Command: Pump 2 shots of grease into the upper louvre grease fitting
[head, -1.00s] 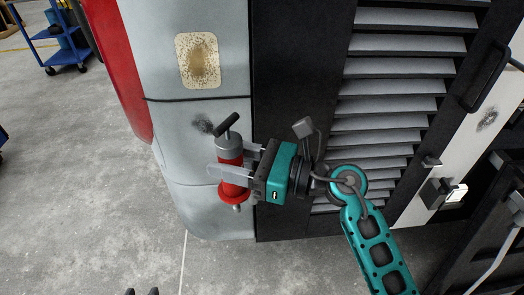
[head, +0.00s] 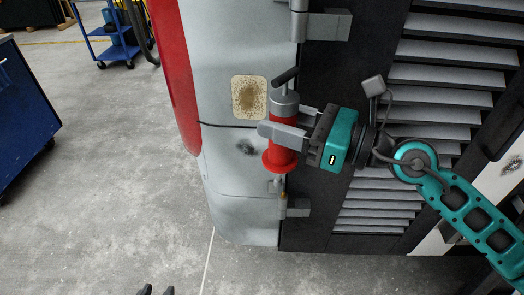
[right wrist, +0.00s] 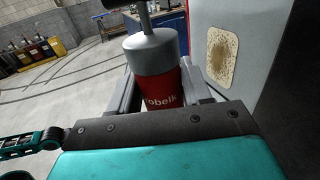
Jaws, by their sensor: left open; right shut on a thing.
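A red grease gun (head: 283,143) with a grey top and dark T-handle hangs upright, nozzle down, beside the louvred panel. My right gripper (head: 285,132) is shut around its barrel; the right wrist view shows the barrel (right wrist: 164,90) between the fingers. Just below the nozzle, a small brass-coloured fitting (head: 283,196) shows by a grey hinge-like bracket (head: 296,208) at the panel's left edge. I cannot tell whether nozzle and fitting touch. My left gripper (head: 156,291) is open and empty at the bottom edge, only its fingertips showing.
The slatted louvre (head: 440,110) lies behind and right of my right arm. Another bracket (head: 322,24) is higher on the panel edge. A blue cart (head: 118,45) and a blue cabinet (head: 28,115) stand left. The floor (head: 110,190) between is clear.

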